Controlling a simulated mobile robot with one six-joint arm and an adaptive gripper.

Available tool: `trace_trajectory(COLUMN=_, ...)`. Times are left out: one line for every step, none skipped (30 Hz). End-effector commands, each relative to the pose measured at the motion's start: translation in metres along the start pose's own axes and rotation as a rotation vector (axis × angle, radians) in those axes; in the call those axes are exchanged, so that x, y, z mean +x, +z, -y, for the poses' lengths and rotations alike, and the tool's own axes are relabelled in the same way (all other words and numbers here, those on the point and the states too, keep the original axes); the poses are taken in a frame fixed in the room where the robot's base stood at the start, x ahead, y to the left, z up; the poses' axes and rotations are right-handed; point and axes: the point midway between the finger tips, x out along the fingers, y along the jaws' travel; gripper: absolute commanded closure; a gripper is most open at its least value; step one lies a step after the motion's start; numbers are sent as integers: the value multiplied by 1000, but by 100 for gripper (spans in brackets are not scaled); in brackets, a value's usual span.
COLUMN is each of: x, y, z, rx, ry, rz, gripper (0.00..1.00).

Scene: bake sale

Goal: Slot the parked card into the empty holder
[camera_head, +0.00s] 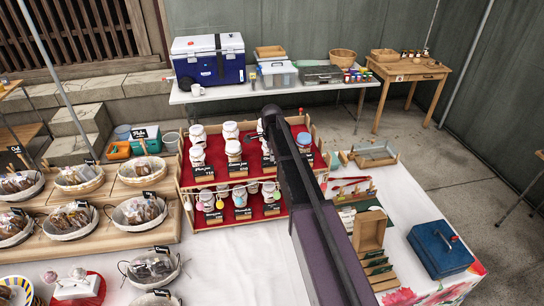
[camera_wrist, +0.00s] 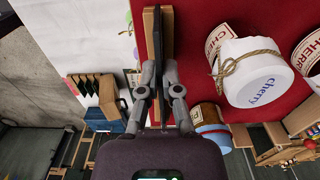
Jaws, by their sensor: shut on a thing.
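My gripper (camera_wrist: 158,78) is shut on a thin black card (camera_wrist: 158,38), seen edge-on in the wrist view. A pale wooden piece (camera_wrist: 148,20) lies close on the card's left side and a brown wooden strip (camera_wrist: 168,32) close on its right. I cannot tell which is the holder, or whether the card is seated in it. In the head view my arm reaches over the red two-tier jar stand (camera_head: 228,180). My fingers are hard to make out there, and the arm hides part of the stand's right side.
A jar marked "cherry" (camera_wrist: 262,75) stands close right of the fingers, and a smaller jar (camera_wrist: 206,115) sits lower. Several black cards stand in front of the jars. The blue metal box (camera_head: 440,249) and wooden trays (camera_head: 370,232) lie right of my arm.

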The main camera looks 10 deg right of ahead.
Motion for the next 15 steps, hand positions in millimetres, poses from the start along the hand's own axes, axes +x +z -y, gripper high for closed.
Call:
trace_trajectory(x=2, y=0, z=0, rx=0, ry=0, rz=0, gripper=100)
trace_trajectory(x=2, y=0, z=0, rx=0, ry=0, rz=0, gripper=100)
trace_trajectory(x=3, y=0, z=0, rx=0, ry=0, rz=0, gripper=100)
trace_trajectory(x=4, y=0, z=0, rx=0, ry=0, rz=0, gripper=100)
trace_trajectory(x=4, y=0, z=0, rx=0, ry=0, rz=0, gripper=100)
trace_trajectory(x=5, y=0, z=0, rx=0, ry=0, rz=0, gripper=100)
trace_trajectory(x=5, y=0, z=0, rx=0, ry=0, rz=0, gripper=100)
trace_trajectory(x=6, y=0, z=0, rx=0, ry=0, rz=0, gripper=100)
trace_trajectory(x=7, y=0, z=0, rx=0, ry=0, rz=0, gripper=100)
trace_trajectory(x=7, y=0, z=0, rx=0, ry=0, rz=0, gripper=100)
trace_trajectory(x=8, y=0, z=0, rx=0, ry=0, rz=0, gripper=100)
trace_trajectory(x=8, y=0, z=0, rx=0, ry=0, rz=0, gripper=100)
trace_trajectory(x=9, y=0, z=0, rx=0, ry=0, rz=0, gripper=100)
trace_trajectory(x=9, y=0, z=0, rx=0, ry=0, rz=0, gripper=100)
trace_trajectory(x=10, y=0, z=0, rx=0, ry=0, rz=0, gripper=100)
